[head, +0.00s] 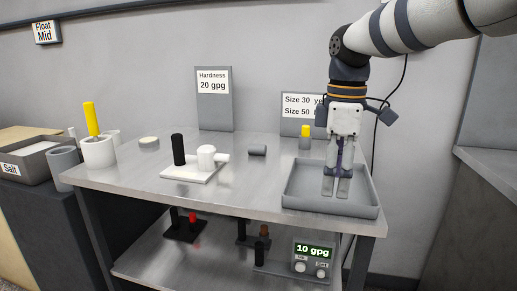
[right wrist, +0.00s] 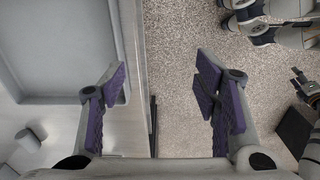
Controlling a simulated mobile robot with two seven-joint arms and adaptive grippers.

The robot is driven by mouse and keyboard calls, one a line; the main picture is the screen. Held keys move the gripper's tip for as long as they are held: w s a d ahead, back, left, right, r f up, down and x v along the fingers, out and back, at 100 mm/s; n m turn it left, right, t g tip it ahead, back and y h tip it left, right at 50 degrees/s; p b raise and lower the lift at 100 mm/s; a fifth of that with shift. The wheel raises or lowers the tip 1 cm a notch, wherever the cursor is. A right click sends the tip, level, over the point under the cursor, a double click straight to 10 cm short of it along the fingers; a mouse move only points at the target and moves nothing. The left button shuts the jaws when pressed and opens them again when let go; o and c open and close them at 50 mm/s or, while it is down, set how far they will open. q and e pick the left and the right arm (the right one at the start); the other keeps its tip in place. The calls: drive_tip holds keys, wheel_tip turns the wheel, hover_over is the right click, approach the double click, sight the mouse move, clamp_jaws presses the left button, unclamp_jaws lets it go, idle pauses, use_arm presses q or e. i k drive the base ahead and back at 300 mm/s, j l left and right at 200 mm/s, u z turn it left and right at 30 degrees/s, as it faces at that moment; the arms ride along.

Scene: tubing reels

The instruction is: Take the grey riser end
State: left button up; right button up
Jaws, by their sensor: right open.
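A short grey cylinder (head: 257,150), which looks like the grey riser end, lies on its side on the steel table left of the grey tray (head: 294,200). In the right wrist view a small grey piece (right wrist: 28,139) at lower left appears to be the same one. My right gripper (head: 335,196) points down over the tray, to the right of the cylinder and apart from it. In the right wrist view its purple-padded fingers (right wrist: 168,90) are spread with nothing between them. My left gripper is not in the head view.
A white base with black and white upright pieces (head: 190,176) stands left of the cylinder. A yellow-topped grey piece (head: 305,140) stands behind the tray. White pots (head: 98,151) are at the far left. The lower shelf holds a meter (head: 313,260). The table front is clear.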

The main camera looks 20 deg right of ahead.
sight(253, 149)
drive_tip(key=i, duration=1.45)
